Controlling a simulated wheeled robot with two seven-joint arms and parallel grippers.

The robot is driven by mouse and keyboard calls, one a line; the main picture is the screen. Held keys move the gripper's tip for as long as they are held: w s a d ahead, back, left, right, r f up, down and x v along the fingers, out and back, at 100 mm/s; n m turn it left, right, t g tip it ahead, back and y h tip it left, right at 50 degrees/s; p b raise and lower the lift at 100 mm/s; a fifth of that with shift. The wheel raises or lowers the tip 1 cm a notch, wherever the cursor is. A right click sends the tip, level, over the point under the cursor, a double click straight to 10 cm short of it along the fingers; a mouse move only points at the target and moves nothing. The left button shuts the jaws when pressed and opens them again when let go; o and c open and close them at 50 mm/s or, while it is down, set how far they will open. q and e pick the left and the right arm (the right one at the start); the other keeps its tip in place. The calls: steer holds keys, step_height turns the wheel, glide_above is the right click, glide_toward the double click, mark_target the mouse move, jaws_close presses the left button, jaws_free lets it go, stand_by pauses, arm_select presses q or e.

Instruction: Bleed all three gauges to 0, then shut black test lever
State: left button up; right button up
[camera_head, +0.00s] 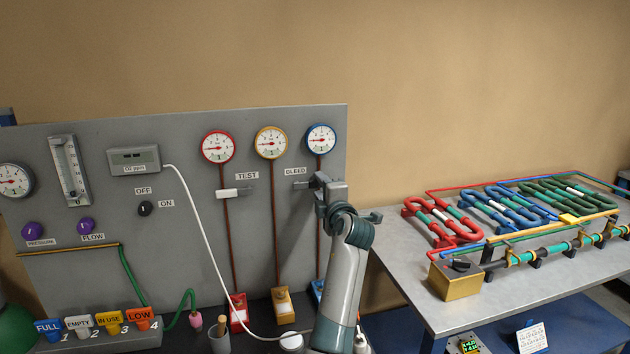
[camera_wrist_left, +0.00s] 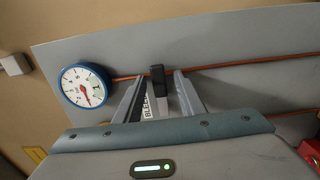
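Three round gauges hang in a row on the grey panel: red-rimmed (camera_head: 217,147), yellow-rimmed (camera_head: 271,143) and blue-rimmed (camera_head: 321,139). Their needles point roughly left in the head view; the exact readings are too small to tell. The blue gauge also shows in the left wrist view (camera_wrist_left: 85,87). A white lever (camera_head: 233,193) sits on the red gauge's pipe, below the TEST label. My left gripper (camera_head: 322,184) is at the blue gauge's pipe, beside the BLEED label. In the left wrist view its fingers are apart, with a black lever (camera_wrist_left: 158,78) between them. My right gripper is out of view.
A white hose (camera_head: 203,228) runs down from the ppm meter (camera_head: 134,159). A black OFF/ON knob (camera_head: 146,208) is left of the gauges. Red (camera_head: 238,313) and yellow (camera_head: 283,305) blocks stand at the pipe feet. A table (camera_head: 399,263) with coloured coils is at right.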

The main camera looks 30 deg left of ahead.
arm_select(q)
steer(key=shift+w+a, duration=0.1)
steer(key=shift+w, duration=0.05)
steer(key=shift+r, duration=0.1)
jaws_close()
